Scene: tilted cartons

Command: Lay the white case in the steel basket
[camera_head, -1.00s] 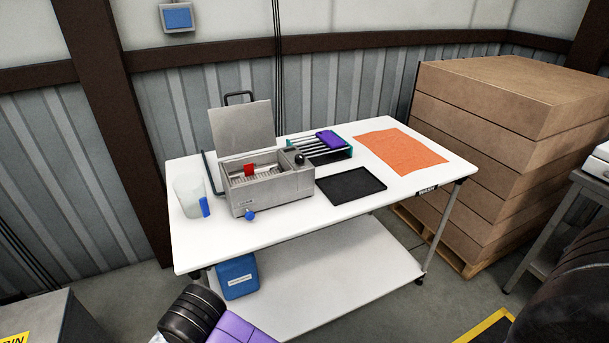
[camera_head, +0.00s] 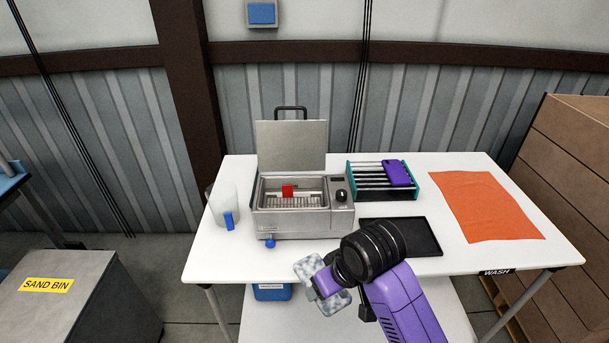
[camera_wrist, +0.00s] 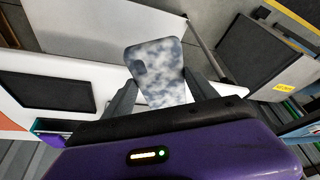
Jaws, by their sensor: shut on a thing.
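The white case (camera_head: 308,267) is a flat, rounded plate with a cloudy grey-and-white marbled face and a dark camera cutout. It shows in the wrist view (camera_wrist: 160,82) between the two fingers. My gripper (camera_head: 328,284) is shut on it, holding it tilted in front of the table's near edge; it also shows in the wrist view (camera_wrist: 160,97). The steel basket (camera_head: 308,202) sits inside a boxy metal bath, whose lid stands open at the back. A red thing (camera_head: 288,191) is in the basket. The case is nearer to me than the bath.
A clear jug with a blue handle (camera_head: 228,213) stands left of the bath. A black tray (camera_head: 408,238), a teal rack (camera_head: 368,170) with a purple case (camera_head: 397,173) and an orange cloth (camera_head: 485,205) lie to the right. The raised lid (camera_head: 290,147) blocks the bath's rear.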

